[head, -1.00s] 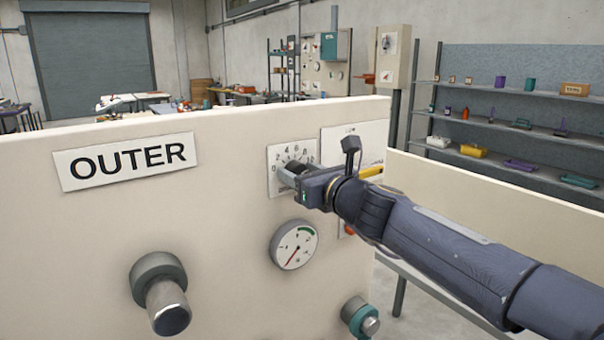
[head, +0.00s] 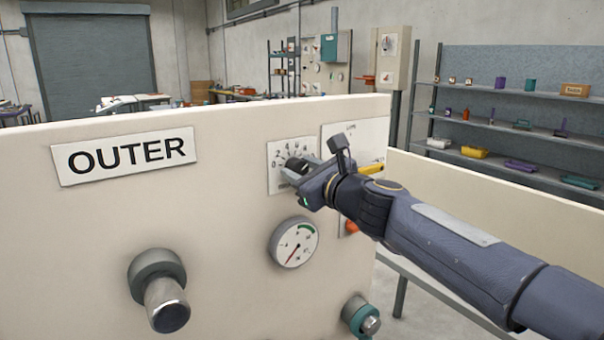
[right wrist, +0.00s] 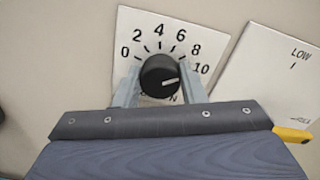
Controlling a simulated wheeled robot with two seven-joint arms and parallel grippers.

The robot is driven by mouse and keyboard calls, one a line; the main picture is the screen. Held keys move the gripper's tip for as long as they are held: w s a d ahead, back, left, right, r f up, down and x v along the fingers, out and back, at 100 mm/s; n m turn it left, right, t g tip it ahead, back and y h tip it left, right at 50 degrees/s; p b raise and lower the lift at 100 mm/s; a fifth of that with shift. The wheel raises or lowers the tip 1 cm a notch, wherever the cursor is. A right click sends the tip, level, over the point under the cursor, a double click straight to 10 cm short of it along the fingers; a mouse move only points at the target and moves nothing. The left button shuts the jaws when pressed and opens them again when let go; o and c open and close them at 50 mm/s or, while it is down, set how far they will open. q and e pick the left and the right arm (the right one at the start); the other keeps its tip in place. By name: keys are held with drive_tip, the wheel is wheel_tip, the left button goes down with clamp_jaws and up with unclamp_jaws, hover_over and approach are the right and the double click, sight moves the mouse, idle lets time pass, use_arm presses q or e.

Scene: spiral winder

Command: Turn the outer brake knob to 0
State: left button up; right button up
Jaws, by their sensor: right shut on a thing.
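The outer brake knob (right wrist: 157,74) is a round black knob with a white line, on a white dial plate (right wrist: 132,27) numbered 0 to 10. In the right wrist view its white line points right, close to the 10. My right gripper (right wrist: 160,88) is shut on the knob, one finger on each side. In the head view the right gripper (head: 297,178) covers much of the knob and the lower right of the dial plate (head: 277,152). The OUTER sign (head: 125,158) is on the same cream panel (head: 225,225). My left gripper is not in view.
A round gauge (head: 293,243) sits just below the dial. Another plate (head: 352,142) with a yellow part (head: 371,169) is close to its right. A grey cylinder (head: 160,290) and a teal-collared knob (head: 360,317) stick out lower down.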

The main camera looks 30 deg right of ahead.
drive_tip(key=n+b, duration=0.1)
drive_tip(key=n, duration=0.2)
drive_tip(key=shift+a+f+n, duration=0.1)
drive_tip(key=shift+f+n, duration=0.05)
drive_tip(key=shift+n, duration=0.25)
drive_tip(key=n+b, duration=0.1)
drive_tip(key=n, duration=0.2)
drive_tip(key=shift+n, duration=0.3)
drive_tip(key=n+b, duration=0.2)
drive_tip(key=n, duration=0.4)
drive_tip(key=shift+f+n, duration=0.15)
drive_tip(key=shift+n, duration=0.15)
drive_tip(key=shift+f+n+b, duration=0.2)
drive_tip(key=shift+n+b, duration=2.6)
drive_tip(key=shift+n, duration=3.3)
